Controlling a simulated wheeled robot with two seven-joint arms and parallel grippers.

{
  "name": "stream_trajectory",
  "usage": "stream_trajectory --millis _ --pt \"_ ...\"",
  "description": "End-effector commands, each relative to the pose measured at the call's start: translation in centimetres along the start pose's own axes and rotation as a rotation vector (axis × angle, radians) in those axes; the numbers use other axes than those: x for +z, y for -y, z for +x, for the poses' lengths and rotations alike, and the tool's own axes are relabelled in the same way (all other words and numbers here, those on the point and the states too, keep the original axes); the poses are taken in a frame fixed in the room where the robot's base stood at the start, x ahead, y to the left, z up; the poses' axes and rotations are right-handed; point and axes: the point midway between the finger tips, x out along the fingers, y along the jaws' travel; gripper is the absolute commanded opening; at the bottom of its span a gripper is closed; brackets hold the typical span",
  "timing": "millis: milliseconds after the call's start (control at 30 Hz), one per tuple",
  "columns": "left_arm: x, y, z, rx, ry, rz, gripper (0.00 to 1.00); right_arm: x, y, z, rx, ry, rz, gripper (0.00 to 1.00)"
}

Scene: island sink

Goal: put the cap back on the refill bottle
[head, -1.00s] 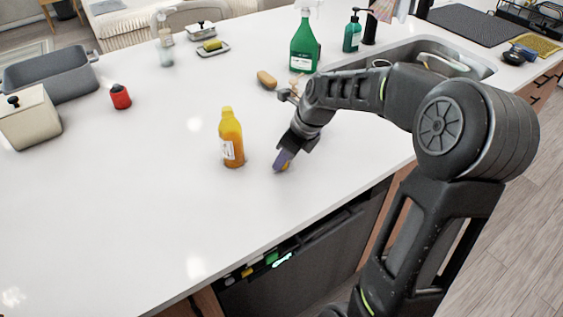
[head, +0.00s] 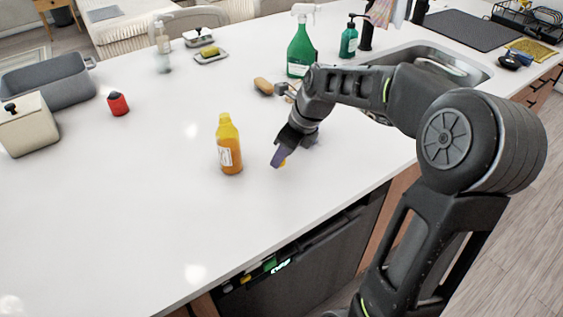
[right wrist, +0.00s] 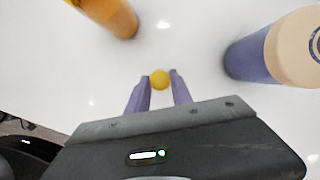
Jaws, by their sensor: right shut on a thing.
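The refill bottle (head: 230,145) stands upright on the white counter, orange below and yellow at the top. Its lower part also shows at the upper left of the right wrist view (right wrist: 112,14). My right gripper (head: 279,158) is to the right of the bottle, apart from it. In the right wrist view its purple fingers (right wrist: 160,88) are shut on the small round yellow cap (right wrist: 160,79). In the head view only a sliver of the cap shows beside the fingers. My left gripper is out of view.
A purple cylinder with a beige top (right wrist: 290,50) stands close to the right gripper. A green spray bottle (head: 300,50), sponge (head: 263,87) and sink (head: 440,65) lie beyond. A red bottle (head: 118,104) and grey bin (head: 50,83) are left. The near-left counter is clear.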

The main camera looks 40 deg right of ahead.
Motion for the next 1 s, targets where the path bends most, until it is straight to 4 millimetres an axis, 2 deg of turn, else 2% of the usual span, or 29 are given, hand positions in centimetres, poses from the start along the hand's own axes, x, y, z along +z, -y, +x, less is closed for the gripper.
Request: stream_trajectory --millis 200,400,1000 --pt "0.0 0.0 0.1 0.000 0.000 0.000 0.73 1.8 0.0 -4.0 -0.002 0.004 -0.002 0.00" --pt "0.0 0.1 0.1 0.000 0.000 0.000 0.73 2.6 0.0 -6.1 -0.001 0.002 -0.001 0.00" --pt "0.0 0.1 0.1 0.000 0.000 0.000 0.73 2.7 0.0 -6.3 0.000 0.001 0.000 0.00"
